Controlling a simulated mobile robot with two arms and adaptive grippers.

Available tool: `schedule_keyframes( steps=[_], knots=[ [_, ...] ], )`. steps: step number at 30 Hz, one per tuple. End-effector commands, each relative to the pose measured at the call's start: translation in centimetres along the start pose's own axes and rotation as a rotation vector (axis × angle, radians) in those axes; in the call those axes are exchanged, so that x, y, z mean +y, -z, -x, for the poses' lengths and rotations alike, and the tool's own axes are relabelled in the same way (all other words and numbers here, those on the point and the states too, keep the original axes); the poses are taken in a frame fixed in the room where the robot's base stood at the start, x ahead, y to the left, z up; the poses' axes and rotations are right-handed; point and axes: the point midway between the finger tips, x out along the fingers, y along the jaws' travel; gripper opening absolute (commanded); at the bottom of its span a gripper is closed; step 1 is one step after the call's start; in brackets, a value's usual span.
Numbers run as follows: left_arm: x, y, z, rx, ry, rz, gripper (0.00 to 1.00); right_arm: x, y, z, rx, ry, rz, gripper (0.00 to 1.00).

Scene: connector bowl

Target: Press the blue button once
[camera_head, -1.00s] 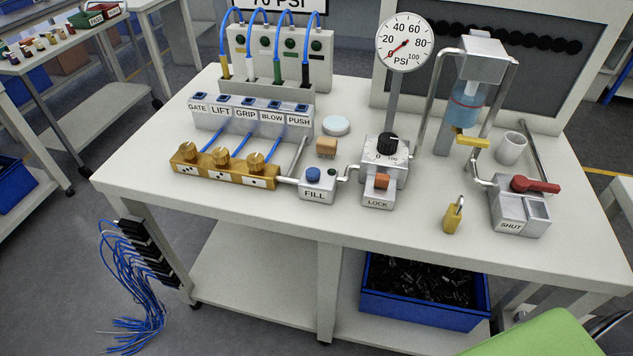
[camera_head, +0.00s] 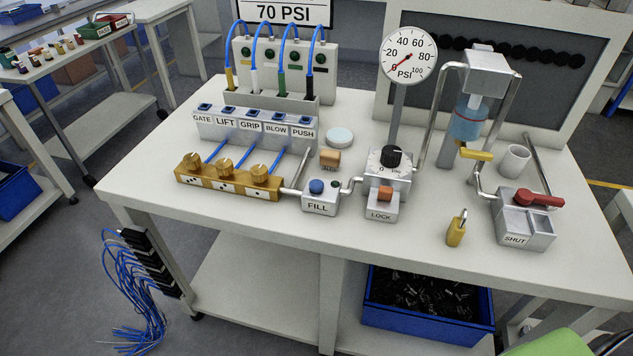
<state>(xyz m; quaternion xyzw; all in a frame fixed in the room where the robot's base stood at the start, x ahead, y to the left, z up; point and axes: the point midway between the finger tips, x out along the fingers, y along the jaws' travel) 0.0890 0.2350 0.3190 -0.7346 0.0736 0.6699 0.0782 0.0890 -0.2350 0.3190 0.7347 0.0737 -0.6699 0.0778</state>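The blue button (camera_head: 316,186) sits on top of a small metal box labelled FILL (camera_head: 319,199), near the front middle of the white table. A tiny dark spot shows beside it on the same box. The button appears raised and nothing touches it. The round PSI gauge (camera_head: 408,55) stands behind it to the right, its red needle pointing to the lower left. Neither of my grippers shows in the head view.
A regulator with a black knob (camera_head: 391,157) and an orange LOCK button (camera_head: 385,193) stand right of the FILL box. A brass block (camera_head: 228,181) is to its left. A yellow padlock (camera_head: 456,230) and a red-handled SHUT valve (camera_head: 536,199) are farther right. The table front (camera_head: 290,235) is clear.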

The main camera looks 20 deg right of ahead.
Motion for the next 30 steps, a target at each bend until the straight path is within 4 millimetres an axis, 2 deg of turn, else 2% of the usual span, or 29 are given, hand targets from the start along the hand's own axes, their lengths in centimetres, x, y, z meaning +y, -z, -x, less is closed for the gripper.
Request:
schedule_keyframes(
  steps=[1,3,4,30],
  knots=[
    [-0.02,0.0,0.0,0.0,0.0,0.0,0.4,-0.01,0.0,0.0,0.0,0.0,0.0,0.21],
    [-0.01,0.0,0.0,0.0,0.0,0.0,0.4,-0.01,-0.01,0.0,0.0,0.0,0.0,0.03],
    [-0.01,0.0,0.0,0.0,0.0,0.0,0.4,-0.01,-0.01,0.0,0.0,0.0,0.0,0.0],
    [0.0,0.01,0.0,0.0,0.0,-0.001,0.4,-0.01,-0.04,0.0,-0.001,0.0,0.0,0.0]
  ],
)
